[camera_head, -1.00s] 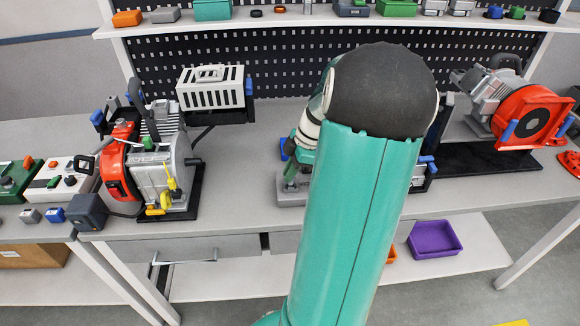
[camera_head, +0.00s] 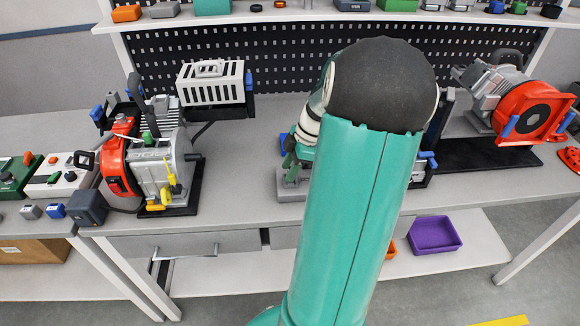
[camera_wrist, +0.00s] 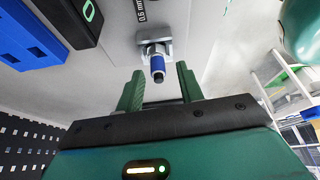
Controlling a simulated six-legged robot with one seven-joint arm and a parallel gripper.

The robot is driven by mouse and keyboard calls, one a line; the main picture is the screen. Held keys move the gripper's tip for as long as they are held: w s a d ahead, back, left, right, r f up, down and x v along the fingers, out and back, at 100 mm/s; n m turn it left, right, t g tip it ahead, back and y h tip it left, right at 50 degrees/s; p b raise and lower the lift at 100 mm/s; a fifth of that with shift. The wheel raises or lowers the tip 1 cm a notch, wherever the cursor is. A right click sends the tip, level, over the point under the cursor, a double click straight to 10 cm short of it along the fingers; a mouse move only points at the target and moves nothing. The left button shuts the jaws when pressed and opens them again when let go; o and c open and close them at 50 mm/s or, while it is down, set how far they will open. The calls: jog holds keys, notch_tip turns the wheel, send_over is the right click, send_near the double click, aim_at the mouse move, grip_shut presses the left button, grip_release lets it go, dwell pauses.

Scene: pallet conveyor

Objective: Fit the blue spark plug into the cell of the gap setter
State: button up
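The blue spark plug (camera_wrist: 157,65) shows in the wrist view, with a blue band and a dark end pointing toward my gripper. Its other end meets a small metal holder (camera_wrist: 154,43) on the grey surface of what looks like the gap setter (camera_wrist: 190,25), beside a "0.6 m…" label. How deep the plug sits cannot be told. My gripper (camera_wrist: 159,80) is open, its two green fingers on either side of the plug's dark end with visible gaps. In the head view, my arm hides most of this area; a grey base (camera_head: 291,190) shows at its left.
A red and grey engine (camera_head: 150,165) stands at left and another red machine (camera_head: 530,112) at right. A white slotted box (camera_head: 211,83) is behind. A purple bin (camera_head: 435,234) sits on the lower shelf. The bench between the left engine and my arm is clear.

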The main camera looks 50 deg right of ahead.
jog(key=v, duration=1.4)
jog(key=shift+w+a, duration=0.1)
dwell(0.3)
jog(key=w+a+r+m+g+h, duration=0.1)
jog(key=w+a+r+m, duration=0.15)
jog(key=a, duration=0.65)
jog(key=w+a+r+m+h, duration=0.15)
jog(key=w+a, duration=0.25)
jog(key=a, duration=0.6)
jog(key=s+a+m+t, duration=0.1)
jog(key=s+a+m, duration=0.1)
jog(key=a, duration=0.8)
jog(key=s+a+m+t, duration=0.2)
jog(key=s+a+m, duration=0.1)
jog(key=a, duration=0.7)
jog(key=shift+s+a+f+m+h, duration=0.2)
jog(key=shift+s+f+m+h, duration=0.1)
jog(key=shift+s+f+h, duration=0.15)
